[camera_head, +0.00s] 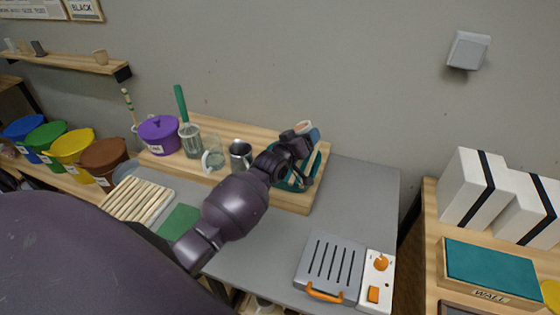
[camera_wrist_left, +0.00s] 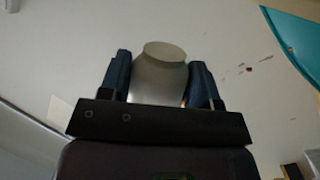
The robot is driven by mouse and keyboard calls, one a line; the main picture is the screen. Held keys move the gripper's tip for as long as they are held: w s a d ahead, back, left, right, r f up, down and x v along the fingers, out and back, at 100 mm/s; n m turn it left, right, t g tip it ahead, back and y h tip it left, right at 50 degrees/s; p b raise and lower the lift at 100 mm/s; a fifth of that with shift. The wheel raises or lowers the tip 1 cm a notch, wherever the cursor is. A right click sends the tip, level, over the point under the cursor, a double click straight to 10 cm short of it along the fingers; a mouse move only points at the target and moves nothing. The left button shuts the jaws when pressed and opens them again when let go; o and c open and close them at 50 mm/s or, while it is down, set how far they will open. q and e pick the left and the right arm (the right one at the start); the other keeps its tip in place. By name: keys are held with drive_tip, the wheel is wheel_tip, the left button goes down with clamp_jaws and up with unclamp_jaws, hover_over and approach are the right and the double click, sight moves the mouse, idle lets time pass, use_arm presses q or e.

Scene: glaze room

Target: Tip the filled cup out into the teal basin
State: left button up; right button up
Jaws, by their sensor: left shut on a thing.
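My left gripper (camera_head: 305,135) is above the teal basin (camera_head: 291,184) at the right end of the wooden board. It is shut on a cup, whose pale tan end (camera_head: 303,127) shows at the fingers. In the left wrist view the cup (camera_wrist_left: 160,80) is grey-white with an oval end, between the two dark blue fingers (camera_wrist_left: 160,78). The cup looks tilted; its contents cannot be seen. My left forearm covers part of the basin. A teal edge (camera_wrist_left: 296,38) shows at the upper right of the left wrist view. My right gripper is not in view.
On the board (camera_head: 292,201) stand a purple pot (camera_head: 158,134), a glass jar (camera_head: 191,145), a clear mug (camera_head: 214,158) and a metal cup (camera_head: 240,154). A grey hinged appliance (camera_head: 329,267) sits on the grey table (camera_head: 365,190).

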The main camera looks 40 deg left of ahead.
use_arm(q)
drive_tip(key=shift+a+r, duration=0.1)
drive_tip(key=shift+a, duration=0.15)
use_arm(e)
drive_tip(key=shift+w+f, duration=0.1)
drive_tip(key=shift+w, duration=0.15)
use_arm(q)
drive_tip(key=shift+a+n+b, duration=0.15)
drive_tip(key=shift+n+b, duration=0.35)
drive_tip(key=shift+b, duration=0.15)
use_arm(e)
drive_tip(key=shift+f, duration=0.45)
use_arm(q)
drive_tip(key=shift+f, duration=0.2)
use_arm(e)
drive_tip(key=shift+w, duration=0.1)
use_arm(q)
drive_tip(key=shift+a+f+n+t+b, duration=0.15)
drive_tip(key=shift+f+n+t+b, duration=0.2)
drive_tip(key=shift+b, duration=0.45)
drive_tip(key=shift+r+n, duration=0.1)
drive_tip(key=shift+n, duration=0.15)
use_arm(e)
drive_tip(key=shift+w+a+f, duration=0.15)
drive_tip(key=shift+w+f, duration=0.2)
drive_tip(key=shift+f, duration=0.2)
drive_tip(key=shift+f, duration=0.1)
